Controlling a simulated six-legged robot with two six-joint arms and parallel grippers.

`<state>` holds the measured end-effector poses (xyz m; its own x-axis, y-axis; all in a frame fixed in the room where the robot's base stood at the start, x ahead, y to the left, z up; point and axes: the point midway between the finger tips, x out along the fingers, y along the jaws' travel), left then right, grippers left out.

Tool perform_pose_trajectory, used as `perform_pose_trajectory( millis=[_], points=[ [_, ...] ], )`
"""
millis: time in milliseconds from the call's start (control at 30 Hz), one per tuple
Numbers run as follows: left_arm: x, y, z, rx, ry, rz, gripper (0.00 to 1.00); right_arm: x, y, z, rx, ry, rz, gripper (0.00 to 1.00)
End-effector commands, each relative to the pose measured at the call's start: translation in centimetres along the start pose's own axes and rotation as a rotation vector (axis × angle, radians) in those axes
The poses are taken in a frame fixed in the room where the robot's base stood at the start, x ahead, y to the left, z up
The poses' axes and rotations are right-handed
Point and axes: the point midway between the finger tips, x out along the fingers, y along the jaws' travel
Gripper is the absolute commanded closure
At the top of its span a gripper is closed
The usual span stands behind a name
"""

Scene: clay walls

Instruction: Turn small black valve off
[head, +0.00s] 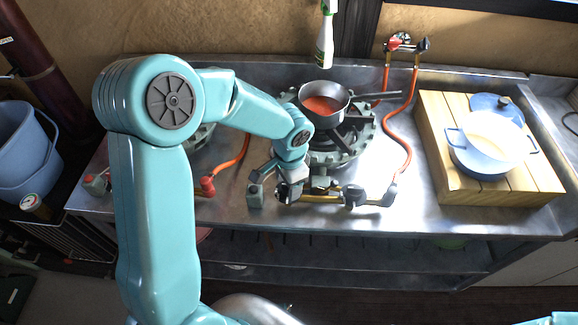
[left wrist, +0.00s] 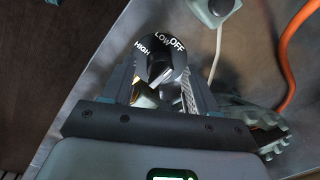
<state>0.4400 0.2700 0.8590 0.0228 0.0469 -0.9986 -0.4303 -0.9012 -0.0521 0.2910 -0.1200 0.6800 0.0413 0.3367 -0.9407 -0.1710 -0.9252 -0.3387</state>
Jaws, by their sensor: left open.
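The small black valve knob (left wrist: 165,52) shows in the left wrist view, with HIGH, LOW and OFF in white on its face. My left gripper (left wrist: 164,78) is open, with one finger on each side of the knob. I cannot tell whether the fingers touch it, nor which setting it points to. In the head view my left gripper (head: 286,192) is at the front of the stove, and it largely hides the knob there. My right gripper is not in view.
A burner (head: 335,152) carries a saucepan (head: 322,93) of red sauce just behind the gripper. Orange hoses (head: 401,140) run along the steel counter (head: 225,208). Another black valve (head: 353,195) sits to the right. A wooden board (head: 440,125) holds a blue-white pot (head: 487,157).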

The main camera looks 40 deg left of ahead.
Motion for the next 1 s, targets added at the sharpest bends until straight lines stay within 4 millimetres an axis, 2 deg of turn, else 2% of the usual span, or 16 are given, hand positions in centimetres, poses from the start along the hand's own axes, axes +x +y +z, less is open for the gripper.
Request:
perform_pose_trajectory(
  millis=[400, 533, 733, 1000],
  points=[
    [-10.5, 0.0, -0.1, 0.001, 0.008, -0.003, 0.42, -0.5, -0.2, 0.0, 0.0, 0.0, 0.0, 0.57],
    [-13.1, 0.0, -0.1, 0.001, 0.007, -0.002, 0.42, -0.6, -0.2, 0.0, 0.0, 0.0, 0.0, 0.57],
    [-15.3, 0.0, -0.1, 0.002, 0.004, -0.002, 0.42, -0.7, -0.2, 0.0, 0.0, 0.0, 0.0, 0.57],
    [-15.6, 0.1, 0.0, 0.002, 0.003, -0.002, 0.42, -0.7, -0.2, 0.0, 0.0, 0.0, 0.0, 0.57]
  ],
)
